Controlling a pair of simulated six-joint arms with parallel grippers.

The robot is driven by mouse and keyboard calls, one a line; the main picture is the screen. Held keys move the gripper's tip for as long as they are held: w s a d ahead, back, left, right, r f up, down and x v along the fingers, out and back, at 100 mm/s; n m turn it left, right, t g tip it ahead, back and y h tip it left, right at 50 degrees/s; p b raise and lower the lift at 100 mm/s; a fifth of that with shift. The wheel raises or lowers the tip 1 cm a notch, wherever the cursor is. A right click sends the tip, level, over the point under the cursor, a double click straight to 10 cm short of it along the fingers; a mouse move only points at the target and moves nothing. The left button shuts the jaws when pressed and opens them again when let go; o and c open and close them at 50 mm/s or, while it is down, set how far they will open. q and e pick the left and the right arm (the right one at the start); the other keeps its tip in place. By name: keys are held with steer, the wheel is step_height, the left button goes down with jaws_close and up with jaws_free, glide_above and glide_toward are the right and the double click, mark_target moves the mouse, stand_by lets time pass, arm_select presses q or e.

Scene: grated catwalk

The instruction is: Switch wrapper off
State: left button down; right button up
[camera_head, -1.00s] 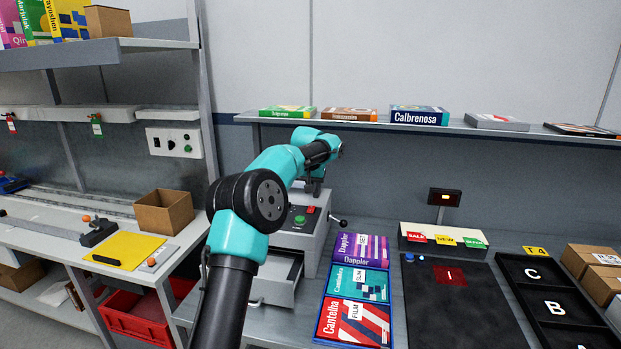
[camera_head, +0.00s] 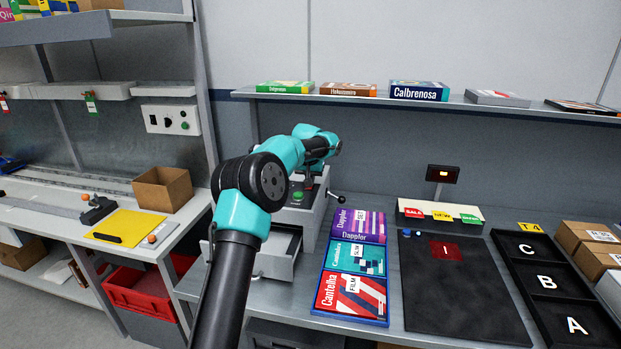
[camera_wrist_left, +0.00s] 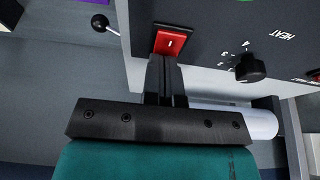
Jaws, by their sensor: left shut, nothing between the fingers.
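The wrapper (camera_head: 308,222) is a grey machine with a dark control panel, standing behind my left arm in the head view. Its green button (camera_head: 297,196) shows there. In the left wrist view a red rocker switch (camera_wrist_left: 173,40) with a white mark sits on the panel, beside a black HEAT knob (camera_wrist_left: 250,68). My left gripper (camera_wrist_left: 164,62) is shut and empty, its fingertips at the switch's near edge. I cannot tell whether they press it. In the head view the gripper (camera_head: 309,183) largely covers the switch. My right gripper is not in view.
A lever with a black ball (camera_head: 341,199) sticks out on the wrapper's right. An open drawer (camera_head: 270,252) is at its front. Books (camera_head: 352,260) lie right of it, then a black mat (camera_head: 460,292) and a lettered tray (camera_head: 552,285). A shelf of books (camera_head: 365,98) runs behind.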

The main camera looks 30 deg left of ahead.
arm_select(q)
steer(key=shift+w+d+f, duration=0.2)
steer(key=shift+w+f, duration=0.05)
steer(key=shift+w, duration=0.05)
steer(key=shift+s+a+f, duration=0.1)
steer(key=shift+a, duration=0.2)
steer(key=shift+d+f, duration=0.1)
steer(key=shift+s+f, duration=0.1)
steer(key=shift+s, duration=0.1)
steer(key=shift+s+d, duration=0.25)
steer(key=shift+s, duration=0.4)
steer(key=w+v, duration=0.1)
steer(key=v, duration=1.3)
steer(key=shift+a+r, duration=0.15)
steer(key=shift+r, duration=0.45)
